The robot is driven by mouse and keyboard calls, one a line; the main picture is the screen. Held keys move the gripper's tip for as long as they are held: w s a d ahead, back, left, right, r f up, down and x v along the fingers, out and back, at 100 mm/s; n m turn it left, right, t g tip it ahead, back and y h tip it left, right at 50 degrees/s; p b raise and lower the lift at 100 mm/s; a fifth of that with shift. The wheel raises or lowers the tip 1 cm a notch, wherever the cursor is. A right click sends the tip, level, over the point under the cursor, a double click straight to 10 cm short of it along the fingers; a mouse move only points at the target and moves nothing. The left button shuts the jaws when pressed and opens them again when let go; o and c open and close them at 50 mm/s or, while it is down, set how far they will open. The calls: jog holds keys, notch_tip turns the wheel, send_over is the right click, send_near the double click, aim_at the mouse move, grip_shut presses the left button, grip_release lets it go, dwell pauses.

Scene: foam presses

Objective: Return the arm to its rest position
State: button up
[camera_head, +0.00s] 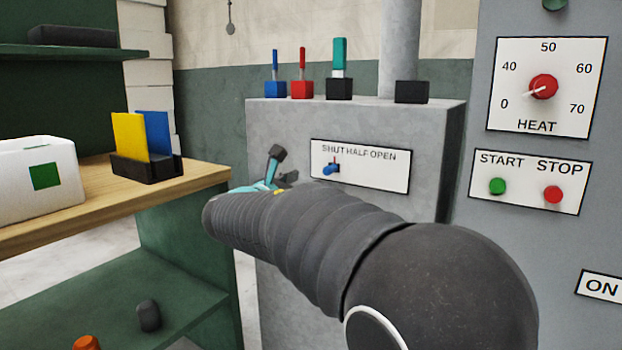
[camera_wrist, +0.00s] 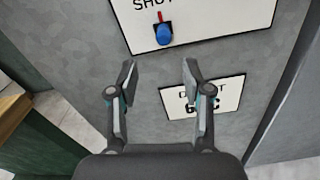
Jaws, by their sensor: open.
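My gripper (camera_wrist: 157,88) is open and empty in the wrist view, its two fingers apart in front of the grey cabinet. In the head view, my gripper (camera_head: 279,170) shows only in part beyond my dark arm, which reaches across the lower middle. The blue switch (camera_wrist: 164,34) with a red pointer is ahead of the fingers and apart from them. In the head view, this blue switch (camera_head: 331,169) sits at the left of the SHUT HALF OPEN plate (camera_head: 385,176). The rest of the gripper is hidden behind my arm.
The grey cabinet (camera_head: 285,130) carries blue, red and teal levers on top. A panel with a red HEAT dial (camera_head: 543,87) stands at right. At left, a wooden shelf (camera_head: 205,178) holds a white box (camera_head: 75,160) and a dark holder (camera_head: 148,170) with yellow and blue plates.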

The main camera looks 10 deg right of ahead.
jog(key=shift+s+a, duration=0.2)
jog(key=shift+a, duration=0.05)
jog(key=s+d+f+m+g+y, duration=0.1)
jog(key=s+f+m+g+y, duration=0.2)
jog(key=s+f+m, duration=0.35)
jog(key=s+f+m+g+y, duration=0.2)
jog(key=s+f+m+g, duration=0.15)
jog(key=f, duration=0.65)
jog(key=s+f+m+y, duration=0.2)
jog(key=s+m+y, duration=0.2)
jog(key=s, duration=0.9)
jog(key=s+f+m+y+p, duration=0.1)
jog(key=s+f+m+y, duration=0.1)
jog(key=s+m, duration=0.8)
jog(key=shift+s+d+m+g+y, duration=0.15)
jog(key=shift+s+m+g+y, duration=0.25)
jog(key=shift+s+y, duration=0.85)
